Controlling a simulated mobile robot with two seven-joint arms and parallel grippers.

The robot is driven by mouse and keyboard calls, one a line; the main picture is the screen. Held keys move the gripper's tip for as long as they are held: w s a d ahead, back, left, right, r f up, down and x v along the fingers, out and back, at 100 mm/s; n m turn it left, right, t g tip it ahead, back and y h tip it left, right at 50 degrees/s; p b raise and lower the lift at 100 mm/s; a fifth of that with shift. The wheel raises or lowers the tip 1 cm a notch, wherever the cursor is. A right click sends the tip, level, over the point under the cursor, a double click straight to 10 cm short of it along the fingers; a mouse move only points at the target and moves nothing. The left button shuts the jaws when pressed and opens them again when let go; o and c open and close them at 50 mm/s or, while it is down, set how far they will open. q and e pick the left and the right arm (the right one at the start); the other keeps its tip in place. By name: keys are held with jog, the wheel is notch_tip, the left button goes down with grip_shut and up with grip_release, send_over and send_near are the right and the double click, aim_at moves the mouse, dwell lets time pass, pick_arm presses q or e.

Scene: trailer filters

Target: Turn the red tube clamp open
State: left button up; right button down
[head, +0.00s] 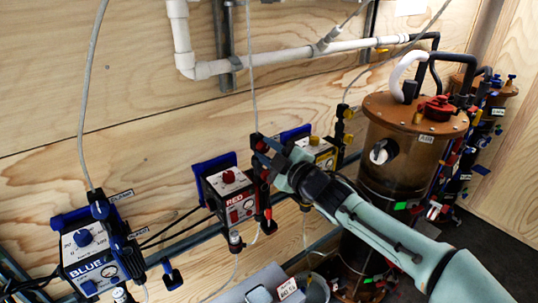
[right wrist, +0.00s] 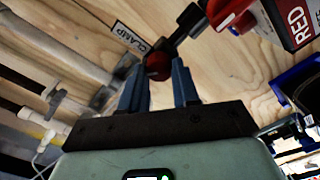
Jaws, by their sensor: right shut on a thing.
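The red tube clamp is a black fitting with a round red knob. Its knob (right wrist: 157,66) sits between the two blue fingers of my right gripper (right wrist: 159,70) in the right wrist view. In the head view my right gripper (head: 268,152) reaches in from the right and meets the clamp (head: 260,145) beside the RED pump box (head: 228,188). The gripper is shut on the knob, and its fingers partly hide the clamp in the head view. The RED box also shows at the upper right of the wrist view (right wrist: 294,22). My left gripper is not in view.
A BLUE pump box (head: 92,262) stands at the lower left, and a yellow-labelled box (head: 318,155) sits just behind my right gripper. A large brown filter tank (head: 405,170) stands at the right. White pipes (head: 290,55) run along the wooden wall above.

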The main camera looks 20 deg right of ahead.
jog(key=n+b, duration=0.1)
jog(key=n, duration=0.3)
jog(key=shift+f, duration=0.1)
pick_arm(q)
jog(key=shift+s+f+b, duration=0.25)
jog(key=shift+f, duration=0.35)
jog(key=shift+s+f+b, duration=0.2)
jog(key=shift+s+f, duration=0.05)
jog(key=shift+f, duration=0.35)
pick_arm(e)
jog(key=shift+n, duration=1.7)
jog(key=c, duration=0.8)
grip_release()
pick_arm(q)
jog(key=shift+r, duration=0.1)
pick_arm(e)
jog(key=v, duration=1.3)
jog(key=shift+s, duration=0.2)
